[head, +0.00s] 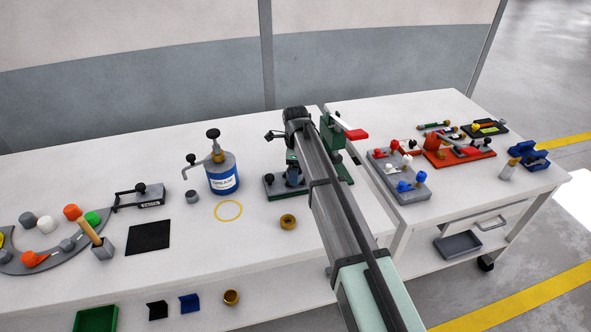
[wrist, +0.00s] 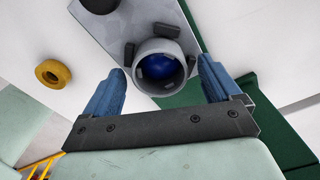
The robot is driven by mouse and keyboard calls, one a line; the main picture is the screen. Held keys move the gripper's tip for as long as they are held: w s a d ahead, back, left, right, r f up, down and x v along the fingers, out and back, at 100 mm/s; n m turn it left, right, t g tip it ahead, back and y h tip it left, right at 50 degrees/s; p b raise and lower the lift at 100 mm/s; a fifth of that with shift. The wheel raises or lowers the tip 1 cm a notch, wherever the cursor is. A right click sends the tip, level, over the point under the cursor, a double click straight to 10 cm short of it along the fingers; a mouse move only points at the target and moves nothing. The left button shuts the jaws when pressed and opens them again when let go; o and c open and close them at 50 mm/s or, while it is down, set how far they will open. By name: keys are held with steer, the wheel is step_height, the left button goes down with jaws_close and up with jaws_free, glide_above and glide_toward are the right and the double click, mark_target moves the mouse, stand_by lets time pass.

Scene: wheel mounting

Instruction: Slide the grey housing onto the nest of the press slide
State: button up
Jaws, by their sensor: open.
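In the wrist view, the grey housing (wrist: 143,78) is a round cup, open toward the camera, with a dark blue inside. It stands among several black posts of the nest (wrist: 168,28) on a light grey plate, the press slide (wrist: 98,8). My gripper (wrist: 162,72) is open, with one blue finger on each side of the housing. The left fingertip is very near its wall; I cannot tell whether it touches. How deep the housing sits is hidden. In the head view my arm covers much of the green press (head: 333,133), and the housing cannot be made out.
A brass ring (head: 288,221) lies in front of the press; it also shows in the wrist view (wrist: 52,72). A blue grease can (head: 222,177) and a small grey cylinder (head: 193,197) stand to the left. Red and grey fixtures fill the right table (head: 465,198). A yellow circle (head: 228,211) is empty.

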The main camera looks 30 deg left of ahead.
step_height(320, 180, up, 14)
steer(key=shift+f, duration=0.2)
stand_by(0.5)
